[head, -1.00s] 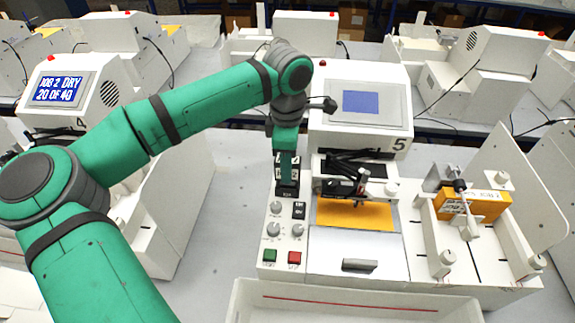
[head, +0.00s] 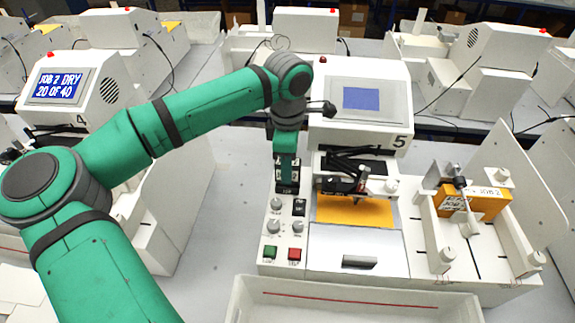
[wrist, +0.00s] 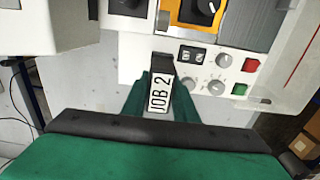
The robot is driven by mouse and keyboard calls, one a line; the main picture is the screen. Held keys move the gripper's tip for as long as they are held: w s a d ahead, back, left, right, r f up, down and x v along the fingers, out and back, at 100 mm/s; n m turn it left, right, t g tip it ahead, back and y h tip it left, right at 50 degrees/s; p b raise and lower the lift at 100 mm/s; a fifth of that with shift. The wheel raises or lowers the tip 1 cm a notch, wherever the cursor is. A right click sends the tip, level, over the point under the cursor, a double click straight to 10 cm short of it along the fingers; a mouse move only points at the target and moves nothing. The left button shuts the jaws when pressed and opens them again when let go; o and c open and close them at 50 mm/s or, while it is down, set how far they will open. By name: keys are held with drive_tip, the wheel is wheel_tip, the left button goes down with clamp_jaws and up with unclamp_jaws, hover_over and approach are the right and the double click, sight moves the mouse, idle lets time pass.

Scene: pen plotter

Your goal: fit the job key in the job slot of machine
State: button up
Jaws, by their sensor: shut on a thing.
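My gripper (wrist: 163,100) is shut on the job key (wrist: 159,93), a dark piece with a white label reading "JOB 2". In the head view my gripper (head: 286,170) points down over the upper part of the control column of machine 5 (head: 350,245). The key is mostly hidden there by the green fingers. The job slot is hidden under the key and gripper, so I cannot tell whether the key is above it or partly in it. Machine 5's screen (head: 361,98) is plain blue.
Knobs (head: 273,227), a green button (head: 270,252) and a red button (head: 294,254) lie in front of the gripper. A yellow sheet (head: 352,211) and pen carriage are to the right. A white tray (head: 355,283) stands in front. Machine 4's screen (head: 60,86) reads "JOB 2 DRY 20 OF 40".

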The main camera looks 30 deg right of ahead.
drive_tip(key=shift+f, duration=0.65)
drive_tip(key=o, duration=1.1)
wheel_tip(320, 180, up, 11)
drive_tip(key=shift+f, duration=0.15)
